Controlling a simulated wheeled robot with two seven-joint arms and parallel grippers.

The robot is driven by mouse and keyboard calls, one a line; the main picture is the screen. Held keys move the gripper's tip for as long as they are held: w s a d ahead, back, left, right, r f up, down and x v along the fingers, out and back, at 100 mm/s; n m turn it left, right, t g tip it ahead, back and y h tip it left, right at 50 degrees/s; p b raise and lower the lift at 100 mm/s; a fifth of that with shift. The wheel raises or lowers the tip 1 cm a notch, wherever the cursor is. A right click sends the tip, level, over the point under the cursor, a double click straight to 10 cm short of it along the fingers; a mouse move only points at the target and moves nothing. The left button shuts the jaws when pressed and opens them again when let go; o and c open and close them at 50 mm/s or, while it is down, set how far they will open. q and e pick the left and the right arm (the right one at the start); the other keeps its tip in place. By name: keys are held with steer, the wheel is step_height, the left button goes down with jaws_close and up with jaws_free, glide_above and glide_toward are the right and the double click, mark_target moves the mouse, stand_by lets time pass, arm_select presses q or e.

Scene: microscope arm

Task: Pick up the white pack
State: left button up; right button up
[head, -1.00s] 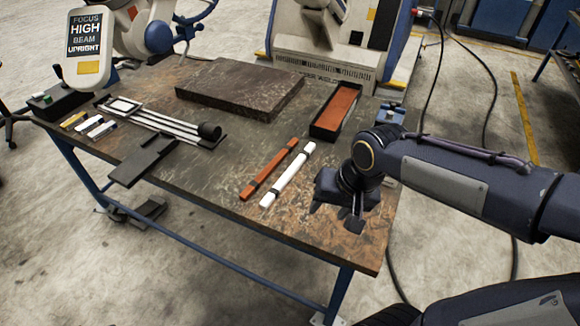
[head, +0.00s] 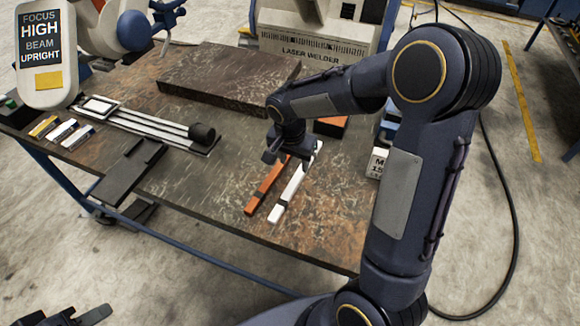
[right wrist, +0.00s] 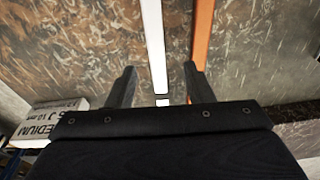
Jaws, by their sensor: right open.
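The white pack (head: 292,192) is a long thin bar with a dark band, lying on the dark worktable beside a similar orange-brown bar (head: 266,188). My right gripper (head: 288,154) is over the far end of the two bars and partly hides them. In the right wrist view my right gripper (right wrist: 160,88) is open and empty; the white pack (right wrist: 154,45) runs between its fingers, and the orange-brown bar (right wrist: 203,35) lies by the right finger. Height above the pack is hard to tell. My left gripper (head: 75,317) shows only partly at the bottom left edge, off the table.
A thick dark slab (head: 225,84) lies behind the bars. A white labelled box (head: 377,162) is right of them and also shows in the right wrist view (right wrist: 45,120). The laser welder (head: 325,35) stands behind.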

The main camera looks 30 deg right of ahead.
mark_target(298, 176)
steer(key=f, duration=0.3)
steer(key=d+f+p, duration=0.1)
steer(key=f, duration=0.3)
steer(key=shift+w+d, duration=0.15)
steer(key=shift+d, duration=0.05)
steer(key=shift+c, duration=0.2)
jaws_close()
